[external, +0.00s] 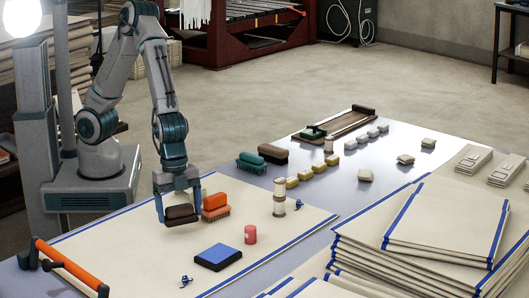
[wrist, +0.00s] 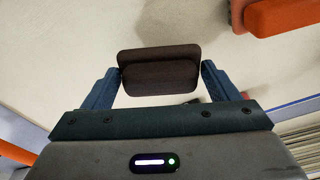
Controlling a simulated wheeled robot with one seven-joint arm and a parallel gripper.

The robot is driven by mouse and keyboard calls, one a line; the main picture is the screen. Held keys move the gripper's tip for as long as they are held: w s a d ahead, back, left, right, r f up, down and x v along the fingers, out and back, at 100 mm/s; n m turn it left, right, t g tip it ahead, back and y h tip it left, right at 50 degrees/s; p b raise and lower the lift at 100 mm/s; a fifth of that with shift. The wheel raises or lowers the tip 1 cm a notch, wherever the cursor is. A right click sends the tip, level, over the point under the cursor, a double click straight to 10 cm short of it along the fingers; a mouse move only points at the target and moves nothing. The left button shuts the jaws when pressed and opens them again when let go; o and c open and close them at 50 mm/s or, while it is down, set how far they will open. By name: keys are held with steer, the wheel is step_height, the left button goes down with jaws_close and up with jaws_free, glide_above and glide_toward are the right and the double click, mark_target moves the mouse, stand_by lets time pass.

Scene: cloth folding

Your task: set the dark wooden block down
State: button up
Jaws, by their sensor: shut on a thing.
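The dark wooden block (external: 181,213) is between the two fingers of my gripper (external: 179,207), low over the cream cloth (external: 120,245) near its upper edge. In the wrist view the block (wrist: 160,72) lies crosswise, with the blue fingers of my gripper (wrist: 160,80) closed on its two ends. I cannot tell whether its underside touches the cloth. An orange-topped brush (external: 214,206) stands close to the right of the block; part of it shows at the upper right of the wrist view (wrist: 280,15).
A blue-topped block (external: 218,256), a pink-red cylinder (external: 250,234) and a stack of cream discs (external: 279,197) stand on the cloth. A green brush (external: 251,162) and a brown one (external: 273,153) stand behind it. An orange bar (external: 70,266) lies front left. Folded cloths (external: 400,245) are piled at right.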

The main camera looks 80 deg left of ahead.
mark_target(180, 220)
steer(key=shift+f, duration=1.7)
steer(key=shift+f+b, duration=0.25)
steer(key=shift+b, duration=0.2)
steer(key=o, duration=1)
steer(key=shift+r, duration=0.1)
